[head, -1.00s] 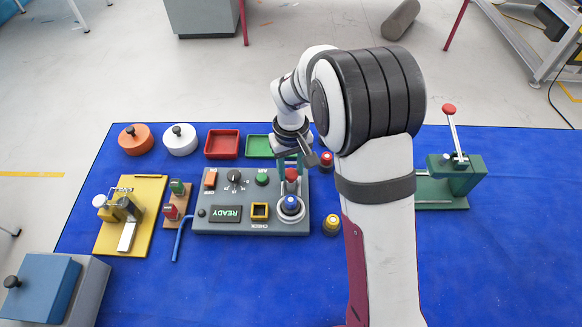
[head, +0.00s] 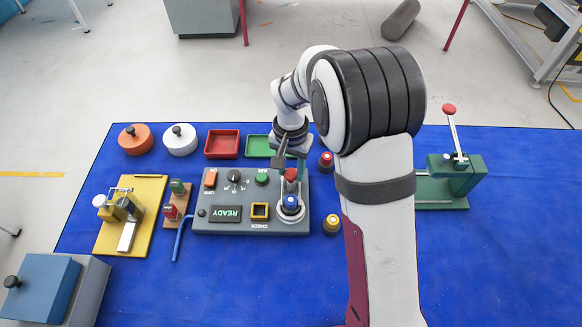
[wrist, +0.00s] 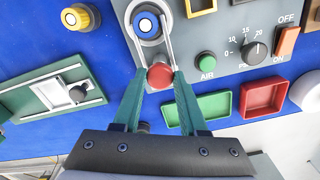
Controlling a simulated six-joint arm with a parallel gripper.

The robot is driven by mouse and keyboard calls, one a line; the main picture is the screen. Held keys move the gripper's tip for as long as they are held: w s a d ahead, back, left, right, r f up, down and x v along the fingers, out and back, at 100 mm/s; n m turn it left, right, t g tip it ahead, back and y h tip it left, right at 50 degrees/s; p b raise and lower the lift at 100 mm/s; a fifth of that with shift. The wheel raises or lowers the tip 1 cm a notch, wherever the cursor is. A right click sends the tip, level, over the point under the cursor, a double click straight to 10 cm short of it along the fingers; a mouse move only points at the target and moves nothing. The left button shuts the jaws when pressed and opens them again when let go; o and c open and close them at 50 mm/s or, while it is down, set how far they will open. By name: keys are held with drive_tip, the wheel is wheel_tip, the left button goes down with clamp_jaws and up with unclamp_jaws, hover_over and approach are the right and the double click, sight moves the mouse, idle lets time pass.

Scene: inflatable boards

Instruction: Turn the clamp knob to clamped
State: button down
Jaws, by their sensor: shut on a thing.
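The red clamp knob (head: 291,174) stands at the right end of the grey panel, just behind a blue-capped round part (head: 291,201) in a pale ring. My gripper (head: 291,170) points down over the knob. In the wrist view the red knob (wrist: 160,76) sits between the two teal fingers, and my gripper (wrist: 159,78) is shut on it. The blue cap (wrist: 147,25) lies just beyond, flanked by pale bars. The knob's base is mostly hidden, and I cannot read any mark for its setting.
The grey panel (head: 225,226) has a lit READY display (head: 226,213), a dial (head: 234,176), a green AIR button (head: 261,180) and an ON/OFF switch (head: 210,179). Red-topped (head: 326,160) and yellow (head: 331,224) pieces stand close on the right.

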sight(291, 173)
idle(0.4)
drive_tip(key=shift+c, duration=2.2)
unclamp_jaws()
wheel_tip(291, 173, up, 16)
drive_tip(key=shift+f, duration=0.1)
